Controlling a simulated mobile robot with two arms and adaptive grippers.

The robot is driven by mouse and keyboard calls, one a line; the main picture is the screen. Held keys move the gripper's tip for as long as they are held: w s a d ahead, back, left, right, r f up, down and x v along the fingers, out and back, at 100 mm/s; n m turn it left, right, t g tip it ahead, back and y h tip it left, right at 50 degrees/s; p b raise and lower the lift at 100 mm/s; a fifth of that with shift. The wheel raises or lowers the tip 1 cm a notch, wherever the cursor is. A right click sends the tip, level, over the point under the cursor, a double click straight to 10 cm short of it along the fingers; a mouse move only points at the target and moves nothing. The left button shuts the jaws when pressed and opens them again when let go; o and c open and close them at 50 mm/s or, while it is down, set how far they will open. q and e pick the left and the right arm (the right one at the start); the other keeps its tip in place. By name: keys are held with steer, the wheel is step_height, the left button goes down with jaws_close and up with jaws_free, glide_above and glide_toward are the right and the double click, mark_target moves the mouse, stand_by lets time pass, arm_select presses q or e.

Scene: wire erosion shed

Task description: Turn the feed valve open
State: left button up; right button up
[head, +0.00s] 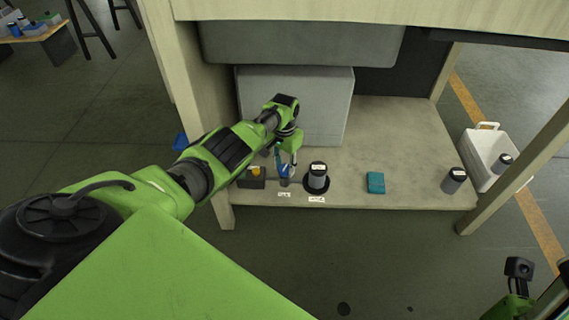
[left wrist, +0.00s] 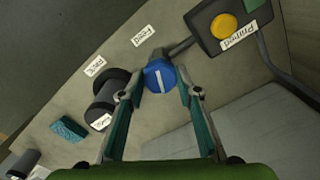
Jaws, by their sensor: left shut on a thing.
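The feed valve shows in the left wrist view as a round blue knob (left wrist: 158,78) with a white line across its face. The line runs nearly up and down in that picture. A pipe joins the knob to a dark box, and a "Feed" label (left wrist: 143,36) lies nearby. My left gripper (left wrist: 161,86) is shut on the knob, one teal fingertip on each side. In the head view my left gripper (head: 288,163) reaches down to the shelf front, and partly hides the blue knob (head: 284,173). My right gripper's fingers are not in view.
A dark box with a yellow button (left wrist: 223,26) is labelled "Primed". A black-capped cylinder (head: 317,178) stands right of the valve. A teal block (head: 376,183), another cylinder (head: 453,180) and a white bin (head: 485,165) are further right. A grey box (head: 325,105) stands behind.

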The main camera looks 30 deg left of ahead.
mark_target(285, 168)
arm_select(q)
steer(key=n, duration=0.4)
steer(key=shift+n+p, duration=0.3)
steer(key=shift+n, duration=0.1)
stand_by(0.4)
steer(key=o, duration=1.1)
steer(key=shift+r, duration=0.1)
steer(key=shift+r, duration=3.65)
